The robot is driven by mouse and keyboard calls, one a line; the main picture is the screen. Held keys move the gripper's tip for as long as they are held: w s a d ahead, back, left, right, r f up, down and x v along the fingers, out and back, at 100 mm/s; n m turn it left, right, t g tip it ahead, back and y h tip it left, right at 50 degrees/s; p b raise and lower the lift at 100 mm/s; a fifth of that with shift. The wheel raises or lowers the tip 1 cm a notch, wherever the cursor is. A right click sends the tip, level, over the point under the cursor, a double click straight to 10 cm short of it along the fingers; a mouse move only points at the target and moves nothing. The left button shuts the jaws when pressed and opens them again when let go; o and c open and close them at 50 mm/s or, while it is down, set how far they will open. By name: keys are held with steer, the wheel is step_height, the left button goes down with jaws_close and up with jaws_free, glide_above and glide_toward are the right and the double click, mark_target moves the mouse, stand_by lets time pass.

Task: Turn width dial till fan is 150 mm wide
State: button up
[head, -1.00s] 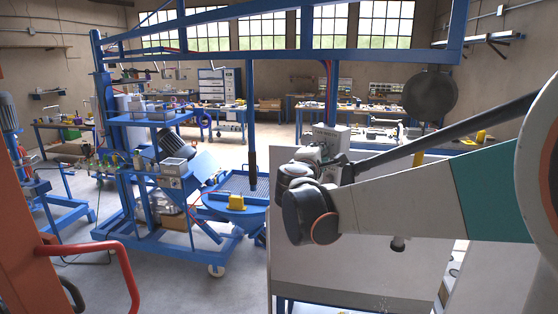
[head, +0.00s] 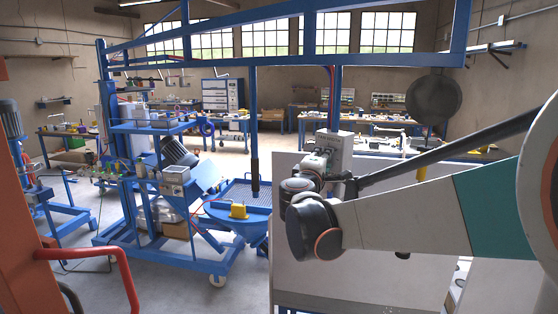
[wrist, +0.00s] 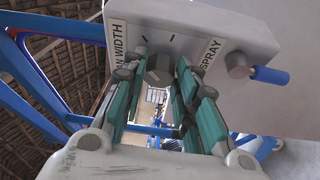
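The pale control box (wrist: 215,35) fills the top of the wrist view, with a label ending in "WIDTH" on the left and "SPRAY" on the right. The dark width dial (wrist: 159,70) sits under two short tick marks near the "WIDTH" label. My gripper (wrist: 161,72) points up at it with teal-padded fingers apart, one on each side of the dial. Contact with the dial cannot be made out. In the head view the box (head: 340,150) stands beyond my wrist, and the dial is hidden. No fan or width reading can be made out.
A pale panel (head: 285,225) stands below my arm. A blue frame and basin (head: 235,225) stand to the left, with a red rail (head: 95,252) nearer.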

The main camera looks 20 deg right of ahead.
steer(key=shift+o, duration=1.3)
steer(key=v, duration=1.2)
steer(key=shift+s, duration=0.1)
